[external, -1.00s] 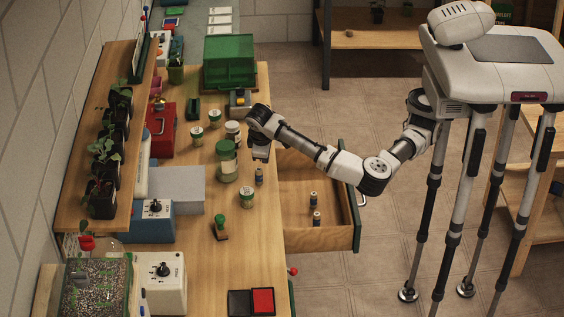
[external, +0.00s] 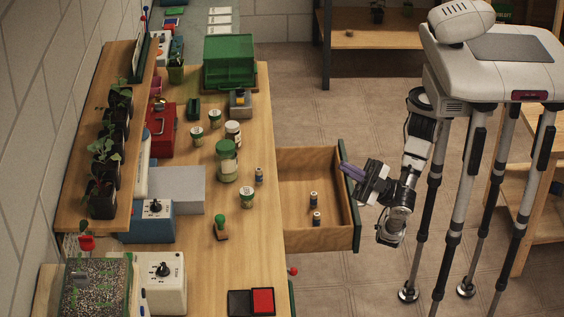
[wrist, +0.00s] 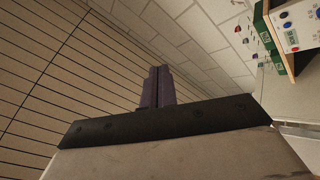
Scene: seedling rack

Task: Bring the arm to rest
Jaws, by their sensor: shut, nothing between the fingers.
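My gripper (external: 346,170) is shut and empty. In the external view it is raised near the right edge of the open drawer (external: 321,237), with my arm folded back close to my body. In the wrist view the two purple fingers (wrist: 158,86) lie together, with nothing between them. Behind them are a tiled wall and a lined surface.
Two small bottles (external: 316,218) stand in the open drawer. The workbench (external: 243,272) holds several jars, a small bottle (external: 259,175), a red toolbox (external: 160,129) and a green box (external: 230,62). A shelf (external: 125,215) of seedlings runs along the left. The floor between drawer and robot is clear.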

